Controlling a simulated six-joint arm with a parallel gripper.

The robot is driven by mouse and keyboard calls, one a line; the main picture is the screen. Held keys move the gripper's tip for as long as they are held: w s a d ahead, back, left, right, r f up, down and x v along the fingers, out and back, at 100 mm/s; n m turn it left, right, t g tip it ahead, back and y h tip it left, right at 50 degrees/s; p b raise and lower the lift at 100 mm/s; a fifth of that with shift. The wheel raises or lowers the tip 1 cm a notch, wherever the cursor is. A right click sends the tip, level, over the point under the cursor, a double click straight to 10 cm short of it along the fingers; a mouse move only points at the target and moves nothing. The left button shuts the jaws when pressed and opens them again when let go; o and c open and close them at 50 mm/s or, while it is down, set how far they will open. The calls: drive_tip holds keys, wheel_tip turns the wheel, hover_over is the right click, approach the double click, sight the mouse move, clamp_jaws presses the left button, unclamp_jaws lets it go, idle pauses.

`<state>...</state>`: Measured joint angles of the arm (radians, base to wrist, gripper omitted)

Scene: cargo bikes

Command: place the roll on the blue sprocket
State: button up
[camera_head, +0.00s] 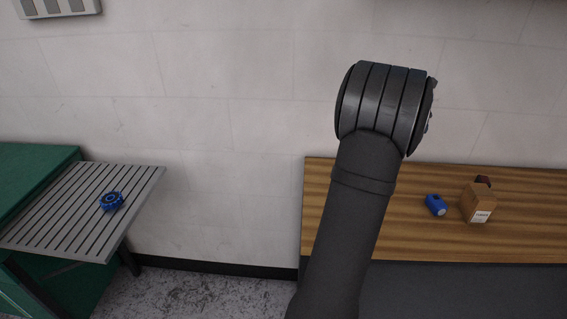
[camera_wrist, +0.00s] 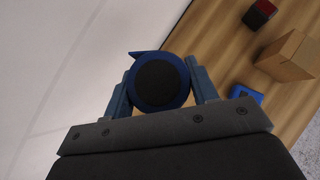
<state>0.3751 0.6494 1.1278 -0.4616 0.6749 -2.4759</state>
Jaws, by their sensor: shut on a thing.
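The blue sprocket (camera_head: 111,201) lies on the grey slatted shelf at the left of the head view. In the wrist view my gripper (camera_wrist: 161,82) is shut on the roll (camera_wrist: 157,84), a round thing with a blue rim and a dark round face toward the camera. The roll sits between the two blue-grey fingers, above the wooden table and apart from it. In the head view my arm stands in front, and the gripper and roll do not show. The sprocket is not in the wrist view.
The grey slatted shelf (camera_head: 62,222) joins a green cabinet (camera_head: 36,168). On the wooden table (camera_head: 405,190) at right are a small blue object (camera_head: 436,204), a cardboard box (camera_head: 478,204) and a dark red thing (camera_head: 483,181). A floor gap separates shelf and table.

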drive_tip(key=w+a+r+n+t+y, duration=0.1)
drive_tip(key=w+a+r+n+y, duration=0.1)
drive_tip(key=a, duration=1.3)
drive_tip(key=w+a+r+n+t+y, duration=0.1)
drive_tip(key=w+a+r+n, duration=0.15)
drive_tip(key=a, duration=1.15)
drive_tip(key=n+g+y, duration=0.1)
drive_tip(key=n+y, duration=0.7)
drive_tip(key=n, duration=0.3)
hover_over(110, 198)
drive_tip(key=f, duration=1.7)
drive_tip(key=shift+w+d+f, duration=0.1)
drive_tip(key=shift+w+d, duration=0.2)
drive_tip(key=shift+d, duration=0.1)
drive_tip(key=shift+s+a+f, duration=0.2)
drive_tip(key=shift+a+f, duration=0.15)
drive_tip(key=shift+a, duration=0.1)
drive_tip(key=shift+f, duration=1.9)
drive_tip(key=shift+f, duration=0.15)
